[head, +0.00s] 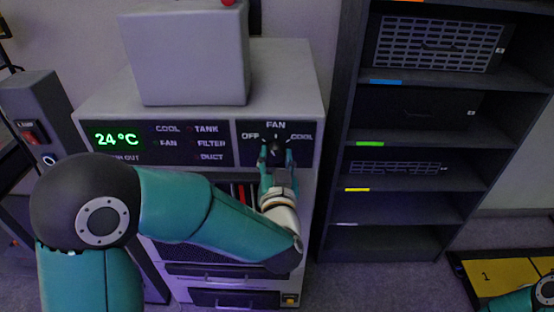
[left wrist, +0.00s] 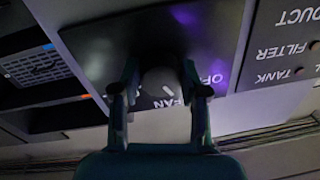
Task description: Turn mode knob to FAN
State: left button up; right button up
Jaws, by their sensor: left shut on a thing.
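The mode knob (head: 276,146) is a dark round knob on the black panel at the right of the white unit's front, with OFF at its left, FAN above and COOL at its right. My left gripper (head: 277,157) reaches up to it from below, its two fingers on either side of the knob. In the left wrist view the knob (left wrist: 160,82) sits between the fingertips, and the lettering is upside down. A short white mark shows by the FAN label; I cannot tell for sure where the pointer stands. My right gripper is not in view.
A display (head: 117,139) reads 24 °C beside labelled indicators. A grey box (head: 190,60) stands on the unit. A dark shelf rack (head: 385,207) stands close on the right. A yellow marked pad (head: 492,271) lies on the floor at lower right, where part of my other arm shows.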

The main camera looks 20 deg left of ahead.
pick_arm(q)
jog(key=m, duration=0.5)
dwell(0.5)
jog(key=shift+f, duration=0.1)
jog(key=o, duration=1.1)
jog(key=shift+o, duration=0.2)
jog(key=v, duration=0.7)
jog(key=shift+s, duration=0.25)
jog(key=shift+a+f, duration=0.1)
jog(key=shift+f, duration=0.05)
